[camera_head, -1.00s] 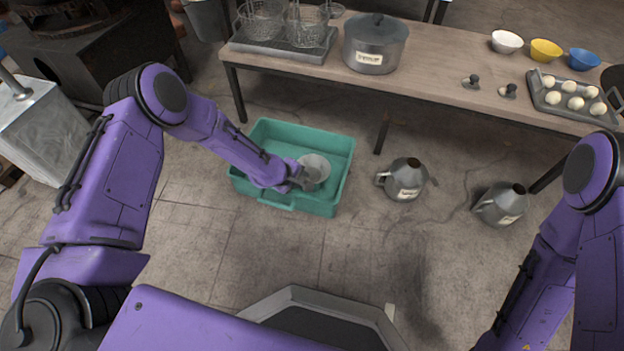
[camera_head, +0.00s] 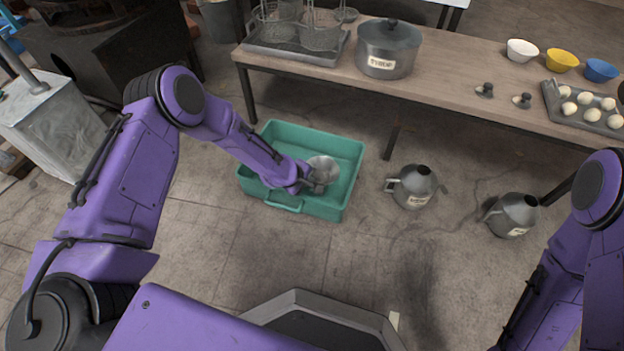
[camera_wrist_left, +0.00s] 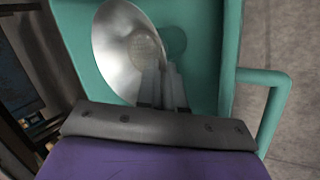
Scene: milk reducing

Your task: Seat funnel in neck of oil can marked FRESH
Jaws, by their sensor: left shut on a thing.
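The metal funnel (camera_head: 323,168) is inside the teal bin on the floor, its wide mouth facing up. In the left wrist view the shiny funnel (camera_wrist_left: 108,52) is tilted against the teal bin wall. My left gripper (camera_head: 319,183) is shut on the funnel inside the bin; its fingers (camera_wrist_left: 163,88) also show in the left wrist view. Two grey oil cans stand upright on the floor to the right: a nearer-to-bin can (camera_head: 412,188) and a farther can (camera_head: 514,213). Both have dark open necks and white labels too small to read. My right gripper is out of view.
The teal bin (camera_head: 352,182) has raised walls around the gripper. A long table (camera_head: 450,85) stands behind, bearing a labelled pot (camera_head: 388,45), bowls and a tray of dough balls. Bare floor lies in front of the bin and cans.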

